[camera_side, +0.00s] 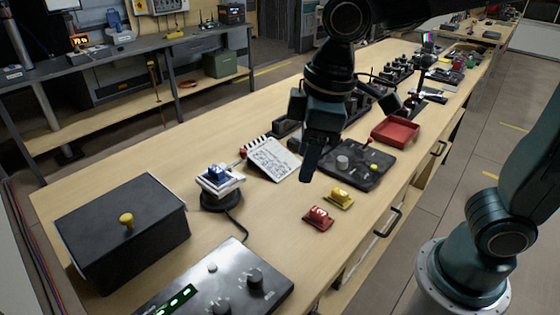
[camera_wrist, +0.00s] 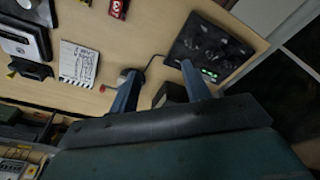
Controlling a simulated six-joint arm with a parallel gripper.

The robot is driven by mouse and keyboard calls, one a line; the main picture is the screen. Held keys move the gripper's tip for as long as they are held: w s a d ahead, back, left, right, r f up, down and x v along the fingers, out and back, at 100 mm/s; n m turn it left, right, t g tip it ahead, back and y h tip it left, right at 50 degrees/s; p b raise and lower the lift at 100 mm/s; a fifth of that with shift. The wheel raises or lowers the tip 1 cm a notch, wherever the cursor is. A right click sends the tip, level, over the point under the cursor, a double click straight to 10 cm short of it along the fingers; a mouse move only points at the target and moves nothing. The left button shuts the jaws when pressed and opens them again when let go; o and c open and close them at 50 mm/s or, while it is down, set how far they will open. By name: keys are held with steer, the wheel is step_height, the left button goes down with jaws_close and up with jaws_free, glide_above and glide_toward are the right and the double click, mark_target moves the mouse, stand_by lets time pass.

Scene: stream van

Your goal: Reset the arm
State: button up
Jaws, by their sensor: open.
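My gripper (camera_side: 311,172) hangs above the wooden table in the side view, pointing down, near the clapperboard and the dark control panel. In the wrist view its two fingers (camera_wrist: 158,80) are spread apart with nothing held between them. My arm comes in from the upper right of the side view and covers part of the table behind it.
Below are a red block (camera_side: 318,217), yellow block (camera_side: 340,197), clapperboard (camera_side: 270,160), blue-topped device (camera_side: 220,181) and knobbed panel (camera_side: 356,165). A black box (camera_side: 120,235) and green-lit panel (camera_side: 225,285) lie nearer. A red tray (camera_side: 395,132) sits behind. Bare wood separates them.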

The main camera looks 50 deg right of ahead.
steer(key=s+d+r+m+t, duration=0.1)
steer(key=s+d+m+t, duration=0.2)
steer(key=s+d+m, duration=0.4)
steer(key=shift+s+d+m+t+h, duration=0.35)
steer(key=shift+s+d, duration=1.3)
steer(key=shift+d, duration=1.6)
